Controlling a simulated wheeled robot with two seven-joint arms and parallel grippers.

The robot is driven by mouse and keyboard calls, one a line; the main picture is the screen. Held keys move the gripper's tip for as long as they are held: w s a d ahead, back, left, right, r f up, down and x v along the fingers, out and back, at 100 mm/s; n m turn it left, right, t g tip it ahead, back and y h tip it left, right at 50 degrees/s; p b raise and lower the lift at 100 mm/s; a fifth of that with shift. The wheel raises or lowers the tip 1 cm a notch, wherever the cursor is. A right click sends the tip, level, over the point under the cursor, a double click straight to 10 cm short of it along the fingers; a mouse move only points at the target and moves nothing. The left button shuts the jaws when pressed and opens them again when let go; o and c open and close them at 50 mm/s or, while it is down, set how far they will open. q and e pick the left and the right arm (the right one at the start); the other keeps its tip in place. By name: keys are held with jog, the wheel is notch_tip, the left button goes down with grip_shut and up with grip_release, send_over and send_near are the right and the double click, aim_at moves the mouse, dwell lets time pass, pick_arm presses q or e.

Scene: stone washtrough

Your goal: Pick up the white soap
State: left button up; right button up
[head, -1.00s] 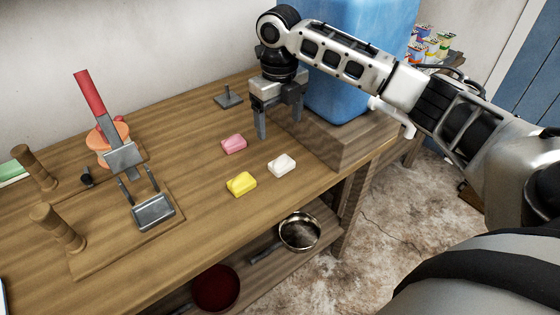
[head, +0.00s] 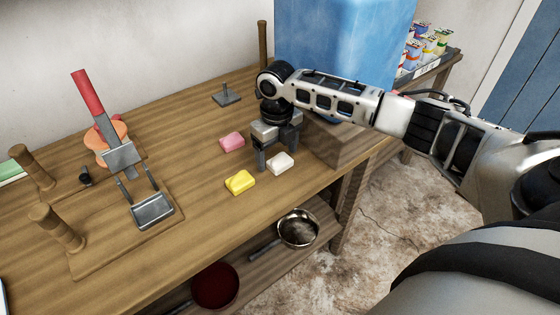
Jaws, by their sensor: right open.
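The white soap (head: 281,164) lies on the wooden table, right of the yellow soap (head: 240,182) and below the pink soap (head: 232,142) in the head view. My right gripper (head: 278,160) points down at the white soap, with its fingers apart. One finger shows just left of the soap and the other behind it to the right. I cannot tell whether the fingers touch the soap. My left gripper is not in view.
A blue container (head: 345,50) on a wooden block (head: 335,145) stands close behind my right gripper. A red-handled press (head: 118,150) stands at the left.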

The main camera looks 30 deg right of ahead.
jog(key=c, duration=1.1)
jog(key=shift+r, duration=0.15)
